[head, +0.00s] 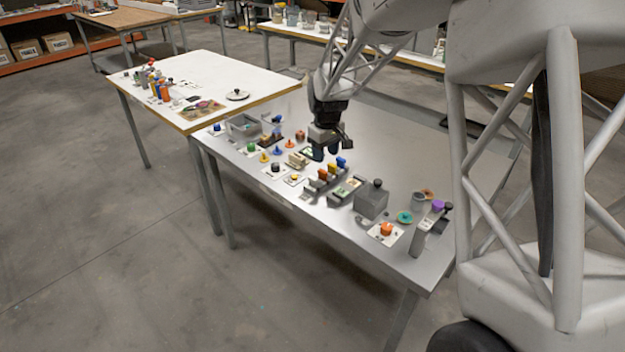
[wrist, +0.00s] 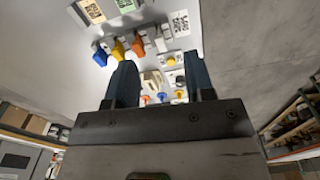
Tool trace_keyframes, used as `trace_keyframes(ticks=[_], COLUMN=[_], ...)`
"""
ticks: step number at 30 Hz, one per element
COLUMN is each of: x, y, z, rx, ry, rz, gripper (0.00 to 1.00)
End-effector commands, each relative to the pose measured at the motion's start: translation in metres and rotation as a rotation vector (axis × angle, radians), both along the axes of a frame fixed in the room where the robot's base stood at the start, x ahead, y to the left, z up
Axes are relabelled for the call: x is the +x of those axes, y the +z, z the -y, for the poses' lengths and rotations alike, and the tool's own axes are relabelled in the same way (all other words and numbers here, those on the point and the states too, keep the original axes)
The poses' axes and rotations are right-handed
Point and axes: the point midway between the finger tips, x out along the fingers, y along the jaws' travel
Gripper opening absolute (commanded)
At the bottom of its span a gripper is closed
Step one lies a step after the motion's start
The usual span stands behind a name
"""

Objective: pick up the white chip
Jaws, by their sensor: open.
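My gripper (head: 326,151) is over the metal table, pointing down; its two dark fingers also show in the wrist view (wrist: 161,80), spread apart with nothing held between them. In the head view the white chip is too small to tell.
A grey block with a black knob (head: 371,200), an orange knob on a white card (head: 386,229) and a grey stand with a purple top (head: 430,228) are nearer. A grey bin (head: 243,127) and small coloured pieces crowd the far end. The table's back strip is clear.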

Motion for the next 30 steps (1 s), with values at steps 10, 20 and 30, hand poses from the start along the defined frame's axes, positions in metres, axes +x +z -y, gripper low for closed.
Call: trace_keyframes(ticks=[10,20,30], x=[0.053,0.063,0.063], y=[-0.062,-0.075,-0.08], z=[-0.026,-0.032,-0.031], rx=[-0.005,-0.006,-0.006], ry=[0.099,0.12,0.12], rz=[-0.031,-0.035,-0.036], gripper=[0.49,0.49,0.49])
